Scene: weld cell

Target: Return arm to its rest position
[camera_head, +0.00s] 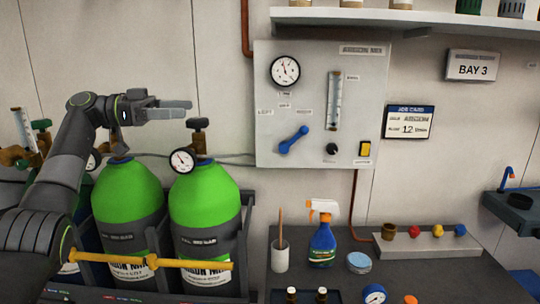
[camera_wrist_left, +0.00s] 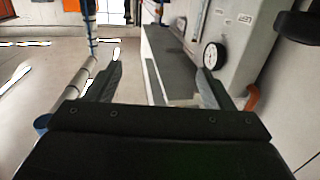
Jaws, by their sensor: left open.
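My left arm (camera_head: 62,165) comes in from the left of the head view and rises in front of the gas cylinders. My left gripper (camera_head: 190,109) is above the green cylinders, its fingers pointing right toward the panel. In the left wrist view its two fingers (camera_wrist_left: 158,80) stand apart with nothing between them. It is open and empty, clear of the panel. My right gripper does not show in either view.
Two green cylinders (camera_head: 204,191) with a gauge (camera_head: 182,161) stand below the gripper behind a yellow bar (camera_head: 150,261). A grey panel (camera_head: 272,130) with a blue lever (camera_head: 293,140) is to the right. A bench (camera_head: 430,275) carries a spray bottle (camera_head: 322,240).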

